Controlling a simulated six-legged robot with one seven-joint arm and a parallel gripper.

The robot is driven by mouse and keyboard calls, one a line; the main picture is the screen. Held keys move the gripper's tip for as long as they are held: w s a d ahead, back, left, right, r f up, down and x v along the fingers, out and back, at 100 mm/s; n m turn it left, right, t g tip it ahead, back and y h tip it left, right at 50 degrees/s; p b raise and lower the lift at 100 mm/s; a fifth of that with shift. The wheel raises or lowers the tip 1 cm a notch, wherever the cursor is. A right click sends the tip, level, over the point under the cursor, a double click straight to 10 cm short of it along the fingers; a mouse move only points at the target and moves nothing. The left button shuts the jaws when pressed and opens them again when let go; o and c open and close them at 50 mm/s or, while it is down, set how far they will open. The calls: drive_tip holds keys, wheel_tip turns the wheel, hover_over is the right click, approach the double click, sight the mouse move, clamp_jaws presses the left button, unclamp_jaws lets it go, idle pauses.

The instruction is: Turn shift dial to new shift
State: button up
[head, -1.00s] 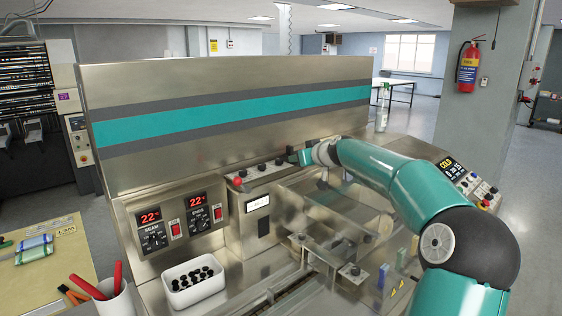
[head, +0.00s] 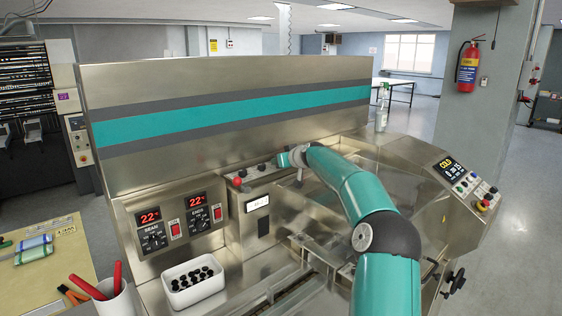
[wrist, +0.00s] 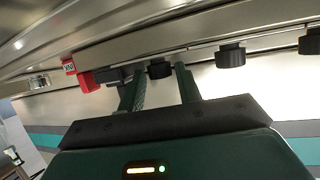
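My gripper (wrist: 160,82) is open in the wrist view, its two dark green fingers apart. A round black knob (wrist: 160,69) shows between and just past the fingertips, under a metal ledge. Two more black knobs, a middle one (wrist: 230,55) and one at the right edge (wrist: 311,42), sit along the same ledge. I cannot read which knob is the shift dial, nor its setting. In the head view my gripper (head: 283,159) is at the control strip below the teal-striped panel, and the arm partly hides that strip.
A red part with a small white label (wrist: 86,78) is just left of the fingers. In the head view a red knob (head: 237,181) stands at the strip's left end. Heater boxes (head: 165,228) and a white tray of black parts (head: 195,283) are lower left.

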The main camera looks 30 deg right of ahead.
drive_tip(key=shift+w+f, duration=0.1)
drive_tip(key=shift+w, duration=0.2)
drive_tip(key=c, duration=0.7)
drive_tip(key=shift+a+m+h, duration=0.15)
drive_tip(key=shift+m+h, duration=0.35)
drive_tip(key=shift+w+a+m+g+h, duration=0.15)
drive_tip(key=shift+m+g+h, duration=0.1)
drive_tip(key=shift+m+h, duration=0.55)
drive_tip(key=shift+a+m+g+h, duration=0.1)
drive_tip(key=shift+m+g+h, duration=0.15)
drive_tip(key=shift+m+h, duration=0.55)
drive_tip(key=shift+m+g+h, duration=0.3)
drive_tip(key=shift+m+h, duration=0.2)
drive_tip(key=shift+h, duration=0.2)
drive_tip(key=shift+d+f+m+g+h, duration=0.1)
drive_tip(key=shift+m+g+h, duration=0.2)
drive_tip(key=shift+m+h, duration=0.1)
